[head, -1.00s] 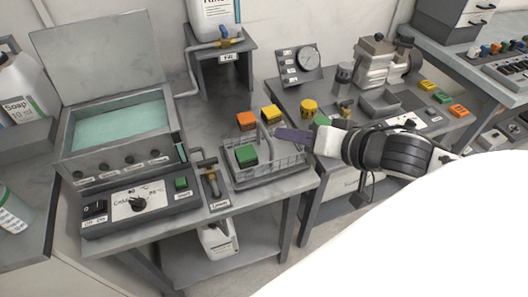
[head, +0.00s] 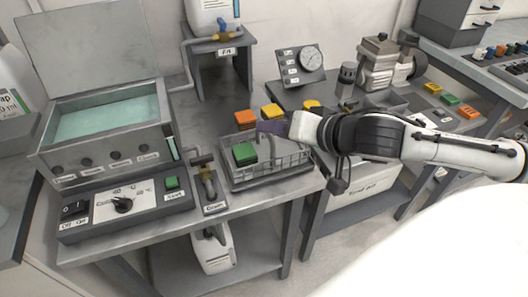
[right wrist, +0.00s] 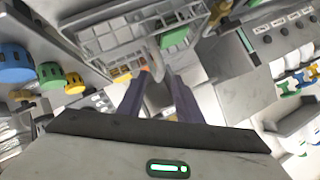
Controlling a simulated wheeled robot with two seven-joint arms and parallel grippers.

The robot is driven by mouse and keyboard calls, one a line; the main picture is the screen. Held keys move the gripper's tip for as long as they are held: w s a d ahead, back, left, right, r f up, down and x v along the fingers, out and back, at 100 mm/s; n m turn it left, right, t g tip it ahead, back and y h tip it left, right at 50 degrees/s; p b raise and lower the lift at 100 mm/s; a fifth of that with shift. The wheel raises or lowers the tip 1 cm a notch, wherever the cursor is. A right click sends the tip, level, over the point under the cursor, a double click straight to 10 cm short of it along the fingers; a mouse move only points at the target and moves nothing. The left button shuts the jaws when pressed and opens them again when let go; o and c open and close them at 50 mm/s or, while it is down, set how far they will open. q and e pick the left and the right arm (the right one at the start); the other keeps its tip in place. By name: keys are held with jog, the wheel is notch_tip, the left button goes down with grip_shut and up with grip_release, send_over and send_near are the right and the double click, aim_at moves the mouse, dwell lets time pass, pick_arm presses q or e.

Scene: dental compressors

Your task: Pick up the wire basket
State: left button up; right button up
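In the right wrist view the basket (right wrist: 125,38) is ahead of the right gripper (right wrist: 158,82). Its fingers are apart, and the handle (right wrist: 154,58) appears between their tips; contact cannot be told. My left gripper is out of view.
A water bath with an open lid (head: 105,120) stands left of the basket, with a small tap (head: 207,180) between them. A gauge panel (head: 302,65) is at the back.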

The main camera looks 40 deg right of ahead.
jog(key=shift+x, duration=1.25)
grip_shut()
dwell(0.6)
